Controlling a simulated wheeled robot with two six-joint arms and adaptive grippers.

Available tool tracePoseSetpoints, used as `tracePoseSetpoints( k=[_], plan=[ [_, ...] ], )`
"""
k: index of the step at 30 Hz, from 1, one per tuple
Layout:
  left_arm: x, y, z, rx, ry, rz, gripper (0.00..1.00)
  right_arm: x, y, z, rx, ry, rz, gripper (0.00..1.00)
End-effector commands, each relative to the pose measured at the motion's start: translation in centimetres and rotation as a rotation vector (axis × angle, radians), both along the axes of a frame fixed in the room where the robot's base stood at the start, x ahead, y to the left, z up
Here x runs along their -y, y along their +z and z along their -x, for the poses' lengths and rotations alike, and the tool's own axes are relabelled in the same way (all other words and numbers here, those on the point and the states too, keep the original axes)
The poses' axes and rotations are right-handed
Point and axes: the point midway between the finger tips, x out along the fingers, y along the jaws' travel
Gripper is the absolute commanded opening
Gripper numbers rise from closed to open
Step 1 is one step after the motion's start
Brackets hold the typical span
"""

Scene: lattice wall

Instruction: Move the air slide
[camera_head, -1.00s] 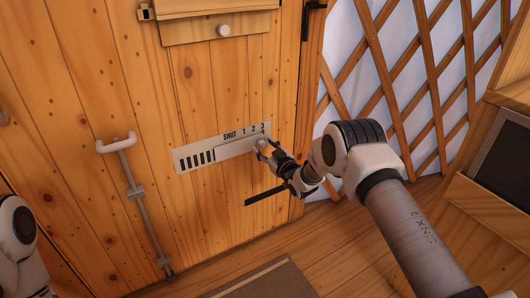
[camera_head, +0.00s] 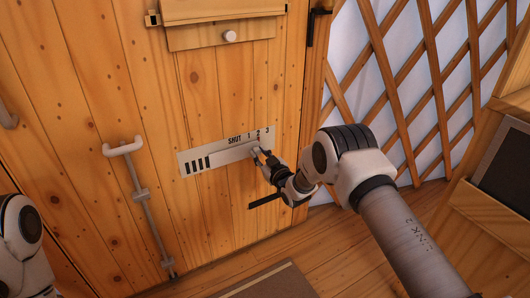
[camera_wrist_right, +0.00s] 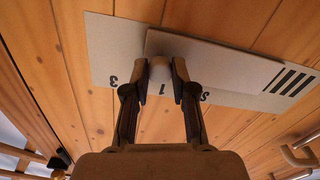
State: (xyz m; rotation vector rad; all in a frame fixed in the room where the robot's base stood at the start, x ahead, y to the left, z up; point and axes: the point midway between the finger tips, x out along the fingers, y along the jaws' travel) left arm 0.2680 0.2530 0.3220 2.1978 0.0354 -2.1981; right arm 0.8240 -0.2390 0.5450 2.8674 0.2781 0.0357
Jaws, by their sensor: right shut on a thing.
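The air slide (camera_head: 230,152) is a pale metal plate set in the plank door, marked SHUT, 1, 2 and 3, with dark slots at its left end. It also shows in the right wrist view (camera_wrist_right: 215,63), where its sliding plate overlaps the marked backing plate (camera_wrist_right: 103,45). My right gripper (camera_head: 258,153) is shut on the slide's small round knob (camera_wrist_right: 160,68). In the wrist view the knob sits between both fingertips, about level with the 1; the 2 is hidden by a finger. My left gripper is out of view; only part of the left arm shows at lower left.
A long bolt with a white handle (camera_head: 124,147) runs down the door to the left. A wooden flap with a knob (camera_head: 230,37) is above. A lattice wall (camera_head: 400,80) and a wooden box (camera_head: 490,215) are at right. A mat (camera_head: 266,281) lies on the floor.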

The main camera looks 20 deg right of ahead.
Motion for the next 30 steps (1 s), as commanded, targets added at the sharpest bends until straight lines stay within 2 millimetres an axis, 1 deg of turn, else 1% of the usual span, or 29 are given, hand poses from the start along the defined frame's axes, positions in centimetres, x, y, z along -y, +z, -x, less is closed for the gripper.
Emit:
tracePoseSetpoints(
  k=[3,4,5,6,15,17,19,23,27,30],
  plan=[
    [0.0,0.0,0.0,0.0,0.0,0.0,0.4,0.0,0.0,0.0,0.001,-0.001,0.001,0.0],
    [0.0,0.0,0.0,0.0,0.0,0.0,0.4,0.1,0.0,0.0,0.001,-0.001,0.0,0.32],
    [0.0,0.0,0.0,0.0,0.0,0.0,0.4,0.1,0.0,0.0,0.001,-0.001,0.0,0.43],
    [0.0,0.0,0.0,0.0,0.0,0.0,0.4,0.1,0.0,0.0,0.001,-0.001,0.0,0.51],
    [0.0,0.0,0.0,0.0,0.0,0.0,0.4,0.1,0.0,0.1,0.0,-0.001,0.0,0.51],
    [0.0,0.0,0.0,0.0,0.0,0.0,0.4,0.2,0.0,0.4,0.0,-0.001,0.0,0.51],
    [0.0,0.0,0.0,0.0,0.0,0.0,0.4,0.4,-0.1,1.1,-0.002,-0.001,-0.001,0.51],
    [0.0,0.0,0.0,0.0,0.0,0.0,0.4,0.9,-0.1,3.8,-0.004,-0.002,-0.001,0.51],
    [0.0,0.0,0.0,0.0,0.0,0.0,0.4,1.6,-0.1,7.6,-0.003,-0.002,-0.001,0.51],
    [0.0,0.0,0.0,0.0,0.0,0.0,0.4,2.0,-0.1,9.8,-0.003,-0.003,-0.002,0.51]
  ],
)
